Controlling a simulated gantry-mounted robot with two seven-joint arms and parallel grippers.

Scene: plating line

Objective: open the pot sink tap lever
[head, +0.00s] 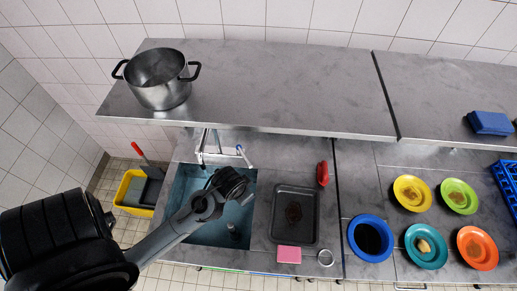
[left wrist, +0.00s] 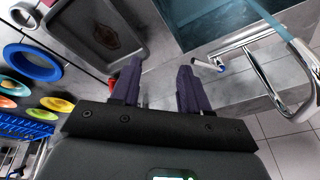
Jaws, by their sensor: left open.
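The chrome tap (head: 205,148) stands at the back of the sink (head: 205,236). Its lever (head: 243,155), with a blue tip, sticks out to the right of the tap in the head view. The left wrist view shows the lever (left wrist: 208,65) close to the right-hand finger, outside the jaws, and the curved chrome spout (left wrist: 278,53) farther right. My left gripper (left wrist: 158,76) is open and empty, with a gap between its dark fingers. In the head view my left wrist hangs over the sink and hides the fingertips. My right gripper is not in view.
A dark tray (head: 277,222) lies right of the sink, with a red object (head: 323,174) and a pink sponge (head: 289,254) near it. A blue bowl (head: 353,242) and several colored plates stand farther right. A shelf (head: 290,85) holding a pot (head: 160,82) overhangs behind the tap.

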